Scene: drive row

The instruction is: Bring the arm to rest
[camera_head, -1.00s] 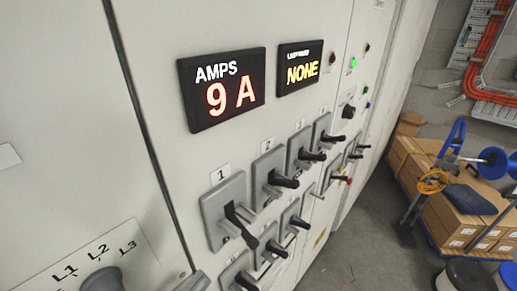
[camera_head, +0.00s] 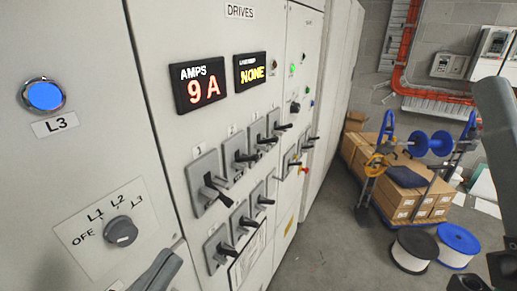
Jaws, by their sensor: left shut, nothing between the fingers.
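My right arm (camera_head: 497,150) comes down along the right edge as a dark grey link with black parts at the bottom corner. Its fingers do not show.
The drive cabinet has two rows of black lever switches (camera_head: 214,192), an AMPS display (camera_head: 201,85) reading 9 A and a second display (camera_head: 251,71) reading NONE. A selector knob (camera_head: 121,231) is at left. A loaded cart (camera_head: 400,180) and cable spools (camera_head: 413,250) stand on the right.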

